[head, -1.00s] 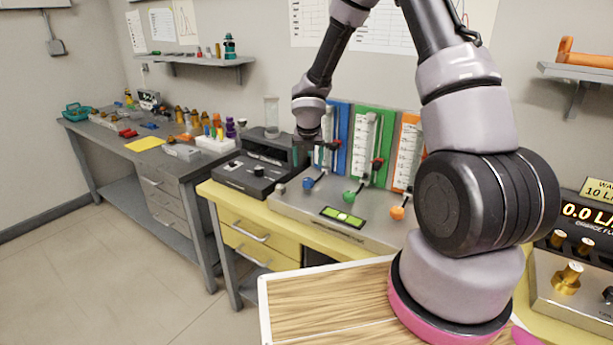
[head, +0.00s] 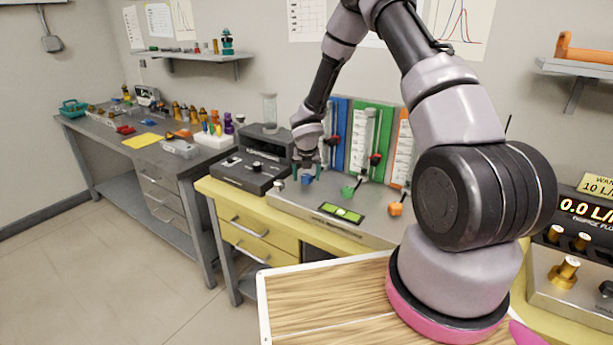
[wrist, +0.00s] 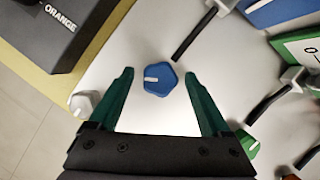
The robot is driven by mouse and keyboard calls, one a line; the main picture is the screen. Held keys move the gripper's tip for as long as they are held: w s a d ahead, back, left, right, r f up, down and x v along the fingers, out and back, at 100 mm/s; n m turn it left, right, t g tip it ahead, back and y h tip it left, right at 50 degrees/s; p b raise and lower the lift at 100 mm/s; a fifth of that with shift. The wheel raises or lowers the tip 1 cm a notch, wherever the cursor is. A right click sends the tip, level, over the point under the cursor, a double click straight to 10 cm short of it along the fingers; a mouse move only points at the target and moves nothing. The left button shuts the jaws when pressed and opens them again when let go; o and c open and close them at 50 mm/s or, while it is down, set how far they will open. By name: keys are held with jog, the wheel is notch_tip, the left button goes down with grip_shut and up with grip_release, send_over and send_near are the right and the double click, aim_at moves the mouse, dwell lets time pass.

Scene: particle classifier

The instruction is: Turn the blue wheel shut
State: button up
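The blue wheel (wrist: 159,80) is a small faceted knob with a white mark on its top, on the light panel (wrist: 150,113). It also shows in the head view (head: 307,179), partly behind my gripper (head: 308,169). In the wrist view my gripper (wrist: 158,80) is open, with one green finger on each side of the blue wheel. Clear gaps show between both fingers and the wheel. The white mark points toward the left finger.
A green wheel (head: 347,193) and an orange wheel (head: 395,209) stand to the right on the same panel. A grey knob (wrist: 84,103) is left of my fingers. A dark rod (wrist: 194,36) runs close to the blue wheel. A black box (head: 248,172) stands at the left.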

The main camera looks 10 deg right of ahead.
grip_shut()
jog(key=shift+a+m, duration=0.1)
jog(key=shift+m, duration=0.3)
jog(key=m+h, duration=0.1)
jog(key=m, duration=0.1)
jog(key=m+g+h, duration=0.1)
jog(key=m, duration=0.1)
jog(key=shift+a+m, duration=0.15)
jog(key=shift+m, duration=0.15)
jog(key=m+g, duration=0.1)
jog(key=m, duration=0.2)
jog(key=m+g+h, duration=0.1)
jog(key=m, duration=0.2)
jog(key=shift+w, duration=0.15)
jog(key=m+g, duration=0.1)
jog(key=m, duration=0.2)
jog(key=m+g, duration=0.1)
jog(key=m, duration=0.2)
jog(key=shift+w+m+g+h, duration=0.15)
jog(key=shift+m+g+h, duration=0.15)
jog(key=shift+m, duration=0.1)
jog(key=m+g, duration=0.1)
jog(key=m, duration=0.2)
jog(key=m+g+y, duration=0.1)
jog(key=m, duration=0.1)
jog(key=shift+w+m, duration=0.1)
jog(key=shift+m, duration=0.3)
